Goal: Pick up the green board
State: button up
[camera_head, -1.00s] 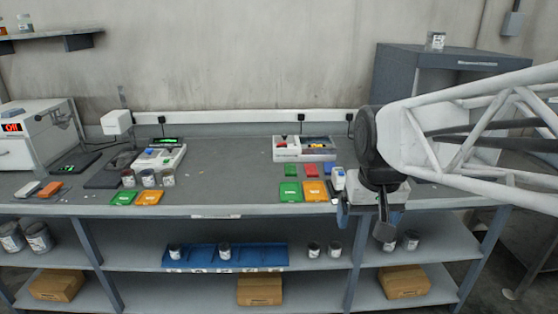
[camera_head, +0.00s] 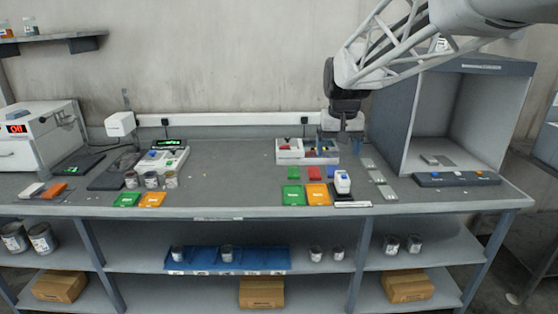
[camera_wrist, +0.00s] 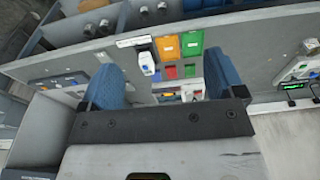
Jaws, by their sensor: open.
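A flat green board (camera_head: 294,195) lies on the bench right of centre, beside an orange board (camera_head: 317,194). A smaller green piece (camera_head: 294,172) lies behind it. Another green board (camera_head: 127,199) lies at the left, so which one is meant is unclear. My gripper (camera_head: 343,146) is above the back right of the bench, near the parts tray, apart from the boards. In the wrist view, my gripper (camera_wrist: 165,76) shows two spread blue fingers with nothing held; the green board (camera_wrist: 192,43) and small green piece (camera_wrist: 190,71) appear beyond them.
A white tray (camera_head: 290,152) with small parts stands behind the boards. A white and blue device (camera_head: 343,183) is right of the orange board. A grey open booth (camera_head: 440,120) stands at the right. The bench middle is mostly clear.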

jog(key=w+a+f, duration=0.2)
jog(key=w, duration=1.2)
jog(key=g, duration=0.2)
send_over(293, 170)
notch_tip(293, 170, down, 22)
jog(key=shift+s+f, duration=0.15)
jog(key=shift+w+a+f, duration=0.1)
jog(key=shift+w+f, duration=0.2)
jog(key=shift+f, duration=0.1)
jog(key=shift+f, duration=1.3)
jog(key=shift+f, duration=0.15)
jog(key=shift+f, duration=2.45)
